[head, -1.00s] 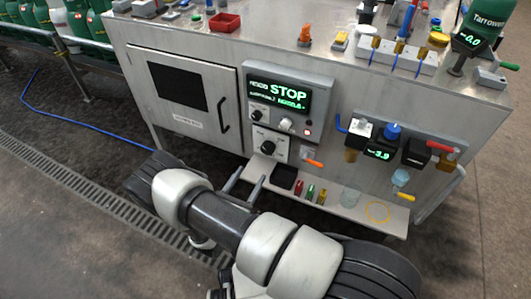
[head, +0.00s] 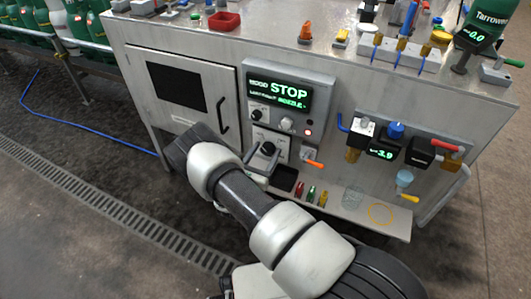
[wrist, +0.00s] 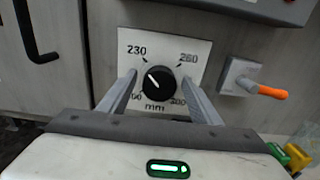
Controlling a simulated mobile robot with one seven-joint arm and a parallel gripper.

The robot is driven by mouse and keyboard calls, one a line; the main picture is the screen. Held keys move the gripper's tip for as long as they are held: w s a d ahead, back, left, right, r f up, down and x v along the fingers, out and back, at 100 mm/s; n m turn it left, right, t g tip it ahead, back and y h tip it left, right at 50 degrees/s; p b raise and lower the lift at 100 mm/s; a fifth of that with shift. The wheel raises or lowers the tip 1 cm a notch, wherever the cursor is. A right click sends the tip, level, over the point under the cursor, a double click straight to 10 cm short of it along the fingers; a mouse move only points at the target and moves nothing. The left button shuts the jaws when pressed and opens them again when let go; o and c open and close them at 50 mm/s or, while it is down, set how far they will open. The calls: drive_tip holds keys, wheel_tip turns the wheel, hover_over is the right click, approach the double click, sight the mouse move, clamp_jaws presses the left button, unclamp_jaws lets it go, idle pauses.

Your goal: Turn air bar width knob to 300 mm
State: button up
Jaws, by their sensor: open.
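The air bar width knob (wrist: 159,83) is black and round with a white pointer line, on a white plate (wrist: 190,45) marked 230, 260 and mm; two lower labels are partly hidden by my fingers. The pointer aims up and left, toward 230. My gripper (wrist: 160,95) is open, with one finger on each side of the knob. I cannot tell whether either finger touches it. In the head view the knob (head: 267,149) sits below the STOP display, with my gripper (head: 262,160) in front of it.
An orange-handled lever (wrist: 262,90) sticks out right of the plate. A black door handle (wrist: 35,35) is at the left. The control box with the green STOP display (head: 290,92) is above. A shelf (head: 340,212) with small coloured parts lies below right.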

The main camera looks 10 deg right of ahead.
drive_tip(key=shift+c, duration=0.4)
drive_tip(key=c, duration=1)
drive_tip(key=shift+o, duration=0.2)
